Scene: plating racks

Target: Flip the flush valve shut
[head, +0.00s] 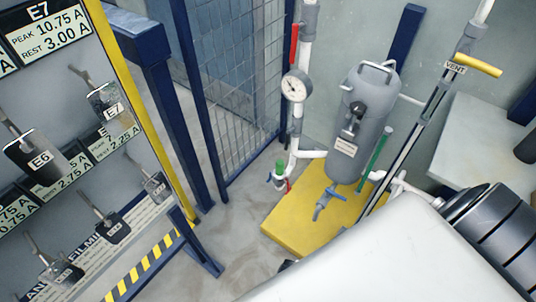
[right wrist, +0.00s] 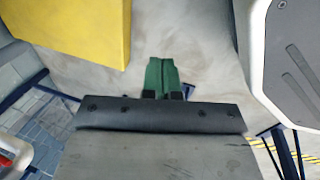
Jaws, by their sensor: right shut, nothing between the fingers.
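A grey filter tank (head: 362,115) stands upright on a yellow base (head: 290,215) in the head view, with pipes and several valves. A blue lever (head: 325,199) sits at the tank's foot, a small valve with a green top (head: 279,172) on the pipe to its left, and a red lever (head: 294,45) higher up. A yellow lever (head: 478,66) has a VENT label. I see no readable flush label, so I cannot tell which is the flush valve. My right gripper (right wrist: 161,72) shows green fingers shut and empty over the floor in the right wrist view. My left gripper is not in view.
A round gauge (head: 295,86) is on the left pipe. A blue-framed mesh fence (head: 240,95) stands behind, and a rack panel (head: 70,130) with hanging parts is at left. The yellow block (right wrist: 65,30) is upper left in the wrist view. Floor between panel and base is clear.

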